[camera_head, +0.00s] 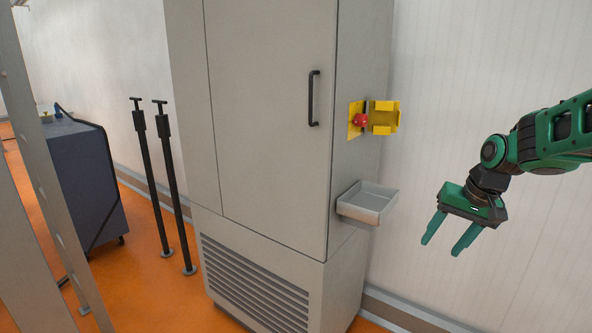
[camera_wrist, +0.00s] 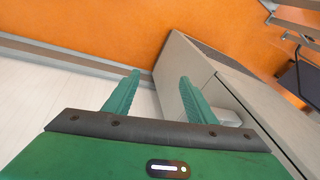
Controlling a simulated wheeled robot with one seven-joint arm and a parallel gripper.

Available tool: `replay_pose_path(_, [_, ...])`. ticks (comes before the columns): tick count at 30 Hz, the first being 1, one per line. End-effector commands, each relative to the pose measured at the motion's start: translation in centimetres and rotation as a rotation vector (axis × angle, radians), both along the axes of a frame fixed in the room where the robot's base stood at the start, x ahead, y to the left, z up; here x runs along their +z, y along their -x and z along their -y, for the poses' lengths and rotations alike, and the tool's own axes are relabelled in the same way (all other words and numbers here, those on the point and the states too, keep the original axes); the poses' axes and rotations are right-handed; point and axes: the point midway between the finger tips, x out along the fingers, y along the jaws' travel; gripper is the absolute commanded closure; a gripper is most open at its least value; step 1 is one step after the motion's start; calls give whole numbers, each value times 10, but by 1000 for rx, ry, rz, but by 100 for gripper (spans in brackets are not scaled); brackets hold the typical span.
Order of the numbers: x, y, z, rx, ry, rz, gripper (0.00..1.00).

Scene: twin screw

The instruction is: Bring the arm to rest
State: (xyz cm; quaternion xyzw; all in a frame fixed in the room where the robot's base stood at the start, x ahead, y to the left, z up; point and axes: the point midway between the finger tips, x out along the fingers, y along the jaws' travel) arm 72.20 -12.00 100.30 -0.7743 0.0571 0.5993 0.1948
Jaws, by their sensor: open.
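My gripper (camera_head: 452,236) hangs at the right in the head view, fingers pointing down and slightly left. It is open and empty, with a clear gap between the two green fingers. It is in free air to the right of the grey cabinet (camera_head: 270,110) and touches nothing that I can see. In the wrist view my gripper (camera_wrist: 158,92) shows both fingers spread, with pale wall and a cabinet edge beyond them.
The cabinet's side carries a red knob (camera_head: 360,120) with a yellow cover (camera_head: 385,117) and a small metal tray (camera_head: 368,203) below. Two black posts (camera_head: 172,185) and a dark cart (camera_head: 85,185) stand left. A pale wall (camera_head: 480,60) is behind my arm.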

Motion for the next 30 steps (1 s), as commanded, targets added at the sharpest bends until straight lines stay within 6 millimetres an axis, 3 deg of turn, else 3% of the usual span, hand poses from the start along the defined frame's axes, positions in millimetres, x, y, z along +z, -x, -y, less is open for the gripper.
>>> replay_pose_path(1, [1, 26, 8, -16, 36, -24, 49])
replay_pose_path(9, [-4, 166, 45, -113, 142, -163, 49])
replay_pose_path(12, [-10, 216, 52, -144, 145, -211, 49])
replay_pose_path(16, [-20, 266, 54, -172, 131, -261, 49])
replay_pose_path(21, [-28, 300, 53, -187, 113, -294, 49])
replay_pose_path(30, [-30, 305, 53, -190, 110, -301, 49])
